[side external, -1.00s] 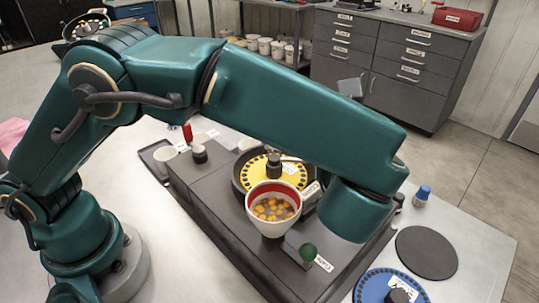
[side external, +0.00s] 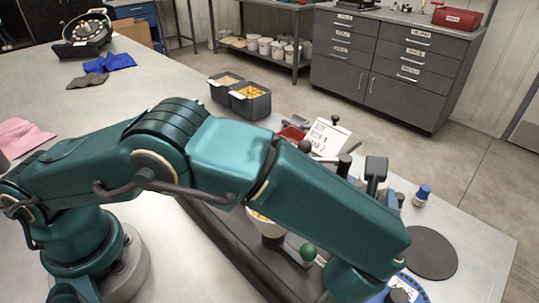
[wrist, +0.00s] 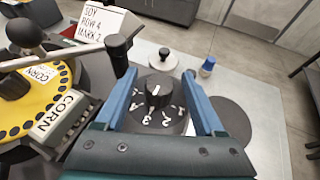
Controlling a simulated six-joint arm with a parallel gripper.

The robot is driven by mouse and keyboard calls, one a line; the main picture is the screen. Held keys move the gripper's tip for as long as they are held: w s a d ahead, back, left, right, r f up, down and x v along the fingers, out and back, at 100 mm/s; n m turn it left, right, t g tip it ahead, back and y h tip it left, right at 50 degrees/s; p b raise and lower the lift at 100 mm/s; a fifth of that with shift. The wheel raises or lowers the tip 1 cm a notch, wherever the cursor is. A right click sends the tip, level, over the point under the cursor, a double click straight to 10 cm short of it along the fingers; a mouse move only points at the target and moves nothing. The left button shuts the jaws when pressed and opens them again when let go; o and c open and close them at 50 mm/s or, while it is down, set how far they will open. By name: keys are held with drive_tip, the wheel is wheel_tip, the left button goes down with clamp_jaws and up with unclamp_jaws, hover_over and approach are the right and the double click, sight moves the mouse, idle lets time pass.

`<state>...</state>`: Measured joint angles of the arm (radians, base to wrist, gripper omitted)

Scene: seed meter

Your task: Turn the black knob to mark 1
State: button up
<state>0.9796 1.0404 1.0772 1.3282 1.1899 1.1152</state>
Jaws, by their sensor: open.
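The black knob (wrist: 157,92) stands on a round dark dial with white numerals in the wrist view. A short white line shows on its top; which mark it points at is hard to tell. My gripper (wrist: 163,76) is open, with one blue finger left of the knob and one right of it. A gap shows on each side, and I cannot tell whether the fingertips reach down to the knob's height. In the side view my arm hides the gripper and the knob.
A yellow seed plate (wrist: 45,103) with a CORN label lies left of the fingers. A white handwritten card (wrist: 103,25) stands behind it. A dark disc (wrist: 232,122) and a blue-capped bottle (wrist: 208,66) are on the right. The side view shows a partly hidden white cup (side external: 270,226).

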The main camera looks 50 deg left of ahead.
clamp_jaws()
drive_tip(key=shift+w+d+r+n+g+y, duration=0.1)
drive_tip(key=shift+n+g+y, duration=0.15)
drive_tip(key=shift+n+y, duration=0.35)
drive_tip(key=shift+w+r+n+g+y, duration=0.1)
drive_tip(key=shift+n+g+y, duration=0.15)
drive_tip(key=shift+n+y, duration=0.3)
drive_tip(key=shift+s+n+g+y, duration=0.1)
drive_tip(key=shift+n+g+y, duration=0.25)
drive_tip(key=shift+y, duration=0.1)
unclamp_jaws()
drive_tip(key=shift+f, duration=0.1)
drive_tip(key=shift+s, duration=0.15)
drive_tip(key=shift+v, duration=2.45)
